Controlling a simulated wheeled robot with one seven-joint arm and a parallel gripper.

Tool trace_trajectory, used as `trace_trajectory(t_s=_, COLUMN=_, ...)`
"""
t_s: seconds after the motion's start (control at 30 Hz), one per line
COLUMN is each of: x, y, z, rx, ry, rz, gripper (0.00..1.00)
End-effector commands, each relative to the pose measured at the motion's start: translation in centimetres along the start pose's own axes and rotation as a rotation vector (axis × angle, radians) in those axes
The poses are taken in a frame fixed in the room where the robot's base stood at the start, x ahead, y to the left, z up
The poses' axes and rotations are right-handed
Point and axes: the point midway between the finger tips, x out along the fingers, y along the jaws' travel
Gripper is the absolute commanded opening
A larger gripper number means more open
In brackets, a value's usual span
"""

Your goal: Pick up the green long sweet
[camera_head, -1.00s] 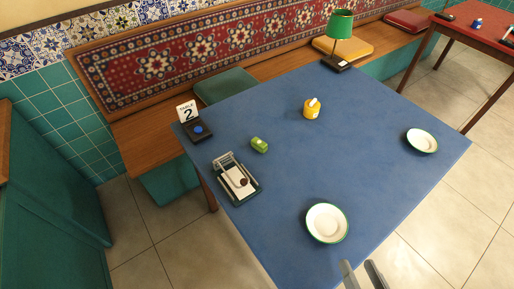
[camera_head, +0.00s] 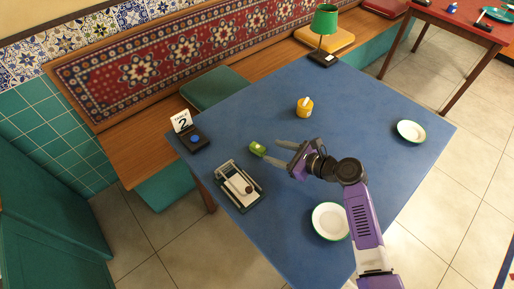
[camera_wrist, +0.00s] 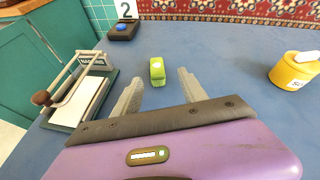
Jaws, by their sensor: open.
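The green long sweet (camera_head: 257,148) lies on the blue table, left of the yellow pot. In the wrist view the sweet (camera_wrist: 157,71) is a small bright green block with a pale mark on top, lying just beyond my fingertips and between their lines. My gripper (camera_head: 271,151) is open and empty, reaching over the table from the right, its fingers pointing at the sweet. In the wrist view my gripper (camera_wrist: 159,77) shows its two grey fingers spread apart. I cannot tell exactly how high the fingertips are above the table.
A yellow pot (camera_head: 304,107), a green lamp (camera_head: 324,24) and plates (camera_head: 330,221) (camera_head: 411,131) stand apart. The table (camera_head: 370,95) has clear space.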

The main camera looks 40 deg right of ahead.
Motion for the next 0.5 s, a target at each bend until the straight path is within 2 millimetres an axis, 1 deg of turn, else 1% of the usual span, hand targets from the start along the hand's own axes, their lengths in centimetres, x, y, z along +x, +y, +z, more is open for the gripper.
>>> trace_trajectory(t_s=0.03, x=0.1, y=0.2, z=0.2, rx=0.059, ry=-0.009, rz=0.022, gripper=0.50)
trace_trajectory(t_s=0.1, x=0.3, y=0.5, z=0.4, rx=0.117, ry=-0.017, rz=0.045, gripper=0.50)
trace_trajectory(t_s=0.17, x=0.6, y=0.7, z=0.5, rx=0.145, ry=-0.021, rz=0.056, gripper=0.50)
trace_trajectory(t_s=0.5, x=4.0, y=0.7, z=0.5, rx=0.155, ry=-0.022, rz=0.060, gripper=0.50)
